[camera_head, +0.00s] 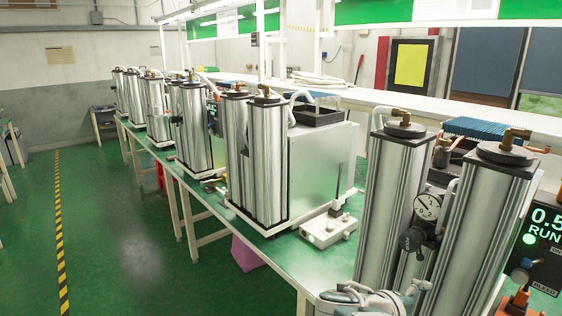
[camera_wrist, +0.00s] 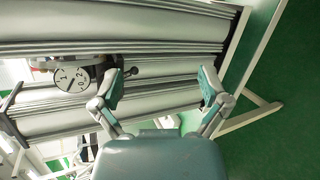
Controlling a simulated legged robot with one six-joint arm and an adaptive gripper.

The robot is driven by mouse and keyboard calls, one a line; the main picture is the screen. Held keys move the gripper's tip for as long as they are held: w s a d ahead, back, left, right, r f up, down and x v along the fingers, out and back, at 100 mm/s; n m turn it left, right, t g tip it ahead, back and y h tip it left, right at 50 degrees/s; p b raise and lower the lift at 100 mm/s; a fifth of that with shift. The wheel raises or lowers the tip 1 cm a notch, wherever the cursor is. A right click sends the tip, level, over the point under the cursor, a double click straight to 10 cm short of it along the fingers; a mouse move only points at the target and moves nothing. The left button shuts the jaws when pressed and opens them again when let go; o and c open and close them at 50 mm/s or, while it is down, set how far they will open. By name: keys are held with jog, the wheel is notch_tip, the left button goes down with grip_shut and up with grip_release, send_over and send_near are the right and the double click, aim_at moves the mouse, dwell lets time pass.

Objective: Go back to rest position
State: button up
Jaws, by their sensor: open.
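My gripper (camera_wrist: 162,90) is open and empty in the wrist view, its two fingers spread apart. Beyond the fingers are silver sieve columns (camera_wrist: 150,30), which look sideways in that view. A round pressure gauge (camera_wrist: 71,78) sits left of the left finger. In the head view, part of my arm shows at the bottom edge (camera_head: 365,300), in front of the nearest pair of columns (camera_head: 468,235). The same gauge (camera_head: 427,206) is between those two columns. I cannot tell whether the fingers touch anything.
A long green bench (camera_head: 285,262) carries several more column units (camera_head: 262,160) going back to the left. A small white box (camera_head: 328,229) stands on it. A control panel (camera_head: 545,235) reading RUN is at the right edge. Green floor (camera_head: 110,230) is clear on the left.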

jog(key=s+a+f+m+g+y, duration=0.2)
jog(key=s+f+m+y, duration=0.1)
jog(key=s+m+y, duration=0.4)
jog(key=s+a+r+m+t+y, duration=0.1)
jog(key=s+a+t+y, duration=0.1)
jog(key=a+y, duration=0.3)
jog(key=s+a, duration=0.1)
jog(key=a, duration=0.1)
jog(key=shift+a+r+y, duration=0.3)
jog(key=shift+a, duration=0.1)
jog(key=shift+s, duration=0.1)
dwell(5.3)
